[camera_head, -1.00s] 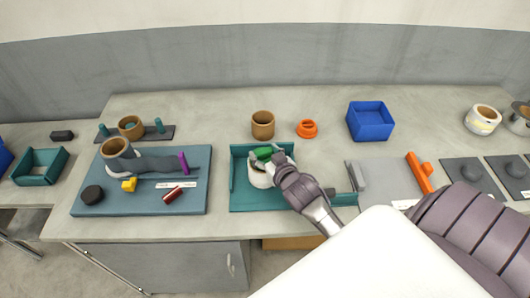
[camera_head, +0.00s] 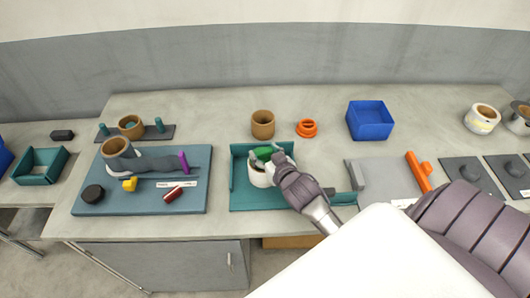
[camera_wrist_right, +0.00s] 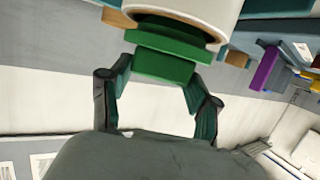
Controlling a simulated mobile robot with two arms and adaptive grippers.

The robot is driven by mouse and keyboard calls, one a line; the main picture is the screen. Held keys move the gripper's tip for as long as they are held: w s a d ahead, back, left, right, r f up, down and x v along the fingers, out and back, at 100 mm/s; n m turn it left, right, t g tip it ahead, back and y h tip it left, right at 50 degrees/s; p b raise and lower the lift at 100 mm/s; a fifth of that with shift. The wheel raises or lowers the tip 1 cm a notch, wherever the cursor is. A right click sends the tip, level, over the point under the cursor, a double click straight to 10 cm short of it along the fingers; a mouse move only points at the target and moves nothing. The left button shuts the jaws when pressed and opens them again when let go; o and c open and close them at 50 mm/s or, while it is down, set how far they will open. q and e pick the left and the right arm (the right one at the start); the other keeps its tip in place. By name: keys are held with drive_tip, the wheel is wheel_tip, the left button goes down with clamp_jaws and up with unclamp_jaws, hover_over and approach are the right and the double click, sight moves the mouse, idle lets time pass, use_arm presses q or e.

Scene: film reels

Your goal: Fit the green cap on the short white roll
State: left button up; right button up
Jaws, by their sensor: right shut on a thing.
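The short white roll (camera_head: 258,178) stands in the teal tray (camera_head: 236,200) in the middle of the table. My right gripper (camera_head: 268,158) reaches over the roll from the right and is shut on the green cap (camera_head: 264,152). In the right wrist view the cap (camera_wrist_right: 165,52) is between the two fingers (camera_wrist_right: 158,90), at the end of the white roll (camera_wrist_right: 195,10). The cap's inner side and the roll's opening are hidden, so I cannot tell how deep it sits. My left gripper is not in view.
A brown roll (camera_head: 263,124), an orange ring (camera_head: 307,128) and a blue box (camera_head: 370,121) stand behind the tray. A blue-grey board (camera_head: 140,200) with small parts lies left. A grey plate (camera_head: 385,180) with an orange part (camera_head: 420,173) lies right.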

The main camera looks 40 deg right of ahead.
drive_tip(key=shift+f+b, duration=0.4)
drive_tip(key=shift+f, duration=0.2)
drive_tip(key=o, duration=0.9)
drive_tip(key=shift+c, duration=0.2)
drive_tip(key=shift+p+v, duration=0.75)
drive_tip(key=shift+v, duration=0.25)
drive_tip(key=p+v, duration=0.4)
drive_tip(key=v, duration=0.5)
drive_tip(key=shift+p, duration=0.35)
